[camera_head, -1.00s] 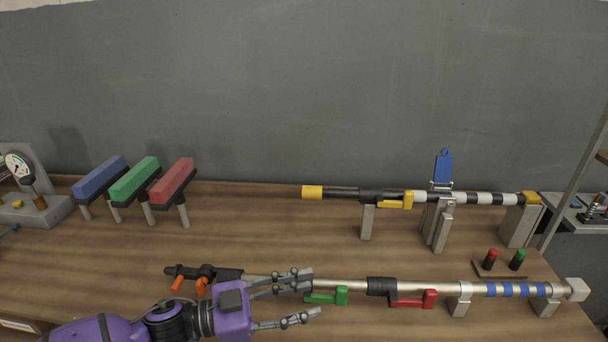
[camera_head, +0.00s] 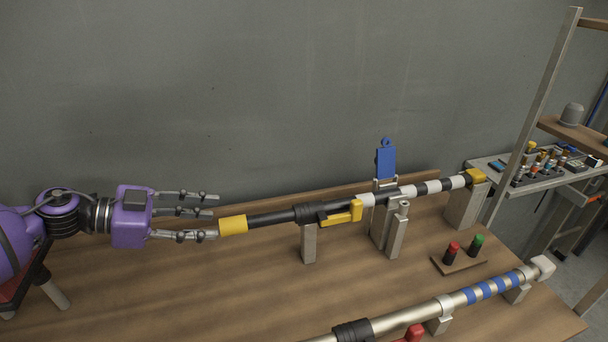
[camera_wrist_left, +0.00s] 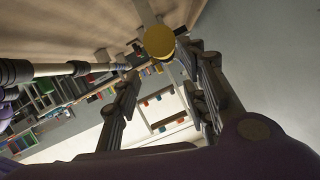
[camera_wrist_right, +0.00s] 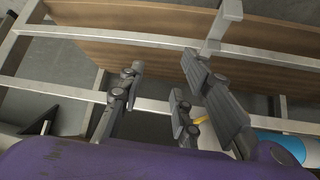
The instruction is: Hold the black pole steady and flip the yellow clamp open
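The black pole (camera_head: 268,218) lies on grey stands on the table, with a yellow end cap (camera_head: 233,225) at its left and a black-and-white striped part to the right. The yellow clamp (camera_head: 342,215) sits on the pole beside a black collar. My left gripper (camera_head: 212,215) is open and empty, its fingertips just left of the yellow cap. The cap (camera_wrist_left: 159,41) shows near the fingertips in the left wrist view.
A blue tag (camera_head: 386,162) stands upright behind the pole. A second, silver pole (camera_head: 400,320) with a red clamp (camera_head: 413,333) lies in front. A metal shelf rack (camera_head: 535,110) stands at far right.

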